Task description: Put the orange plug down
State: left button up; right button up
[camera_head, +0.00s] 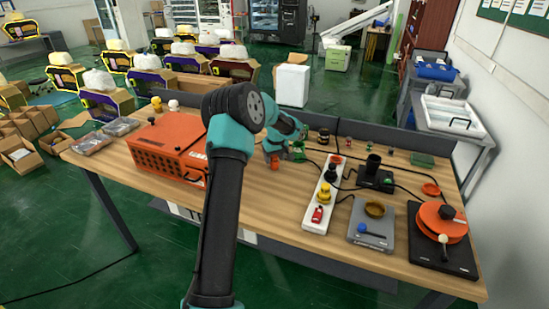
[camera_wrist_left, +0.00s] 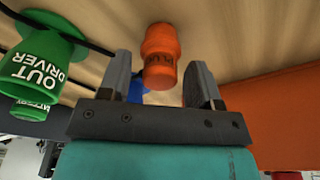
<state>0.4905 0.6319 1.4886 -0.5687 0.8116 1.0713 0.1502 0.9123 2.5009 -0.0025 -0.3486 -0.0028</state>
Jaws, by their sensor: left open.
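The orange plug (camera_wrist_left: 160,55) rests on the wooden table, with lettering on its side, in the left wrist view. My left gripper (camera_wrist_left: 160,80) is open, with one finger on each side of the plug and a visible gap to each. In the head view, the plug (camera_head: 274,162) shows as a small orange patch beside my wrist at the back middle of the table. The gripper's fingers are mostly hidden there by my own arm. My right gripper is not in view.
A green plug marked "OUT DRIVER" (camera_wrist_left: 38,62) is close on the left, with a blue item (camera_wrist_left: 135,90) behind a finger. A large orange box (camera_head: 165,148) stands at the table's left. A white power strip (camera_head: 322,200) and cables lie to the right. Bare tabletop (camera_head: 270,195) lies in front.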

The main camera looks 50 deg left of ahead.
aim_at(276, 165)
pick_arm(q)
jog(key=shift+r, duration=0.15)
notch_tip(276, 165, up, 12)
jog(key=d, duration=0.1)
jog(key=shift+s+d, duration=0.3)
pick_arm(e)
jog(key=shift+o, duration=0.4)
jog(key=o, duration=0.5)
